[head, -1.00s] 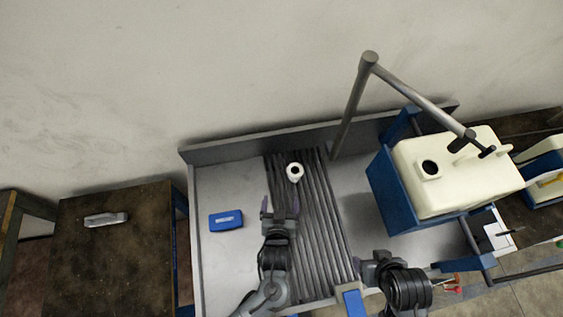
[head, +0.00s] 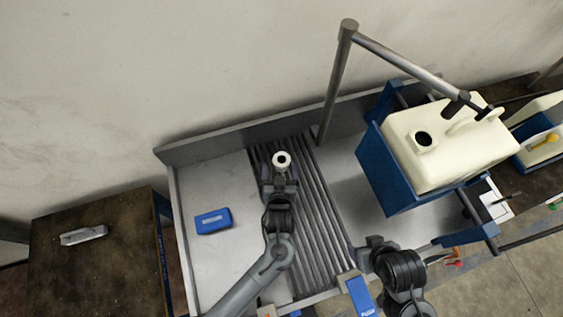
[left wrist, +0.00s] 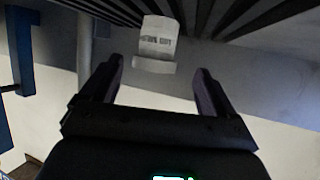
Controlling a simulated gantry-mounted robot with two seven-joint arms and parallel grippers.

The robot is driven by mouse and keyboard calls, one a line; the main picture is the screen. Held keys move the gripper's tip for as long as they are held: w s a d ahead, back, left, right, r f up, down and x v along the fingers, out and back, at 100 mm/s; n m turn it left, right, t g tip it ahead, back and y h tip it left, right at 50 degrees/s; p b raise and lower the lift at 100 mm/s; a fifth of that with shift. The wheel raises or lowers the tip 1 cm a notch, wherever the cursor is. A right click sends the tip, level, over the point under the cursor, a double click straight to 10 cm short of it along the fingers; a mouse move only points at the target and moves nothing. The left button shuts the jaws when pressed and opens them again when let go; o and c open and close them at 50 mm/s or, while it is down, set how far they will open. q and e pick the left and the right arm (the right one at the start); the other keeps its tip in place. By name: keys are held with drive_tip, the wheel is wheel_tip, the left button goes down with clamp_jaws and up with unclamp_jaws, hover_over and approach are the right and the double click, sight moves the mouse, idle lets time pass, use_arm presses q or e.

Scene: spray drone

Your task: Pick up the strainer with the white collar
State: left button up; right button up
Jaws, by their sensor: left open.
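The strainer with the white collar (head: 282,160) stands on the dark ribbed strip of the metal bench in the head view. In the left wrist view it shows as a pale grey body with lettering and a wider white collar (left wrist: 154,65), ahead of the fingers and roughly midway between them. My left gripper (head: 280,176) is open, its fingers just short of the strainer; in the left wrist view the open jaws (left wrist: 158,85) hold nothing. My right gripper (head: 362,252) is over the bench's front right part; its fingers are not clear.
A blue box (head: 213,221) lies on the bench left of the ribs. A cream tank (head: 455,150) in a blue frame stands right, below a grey pipe (head: 405,65). A metal object (head: 84,235) lies on the dark side table (head: 95,270). A raised back wall (head: 235,140) borders the bench.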

sight(282, 161)
use_arm(q)
drive_tip(key=x, duration=0.4)
drive_tip(key=shift+w+d+r, duration=0.25)
drive_tip(key=shift+d+r, duration=0.05)
drive_tip(key=shift+r, duration=0.05)
drive_tip(key=shift+w+f+b, duration=0.15)
drive_tip(key=shift+w+b, duration=0.1)
drive_tip(key=shift+b, duration=0.05)
drive_tip(key=c, duration=1.1)
drive_tip(key=shift+o, duration=0.2)
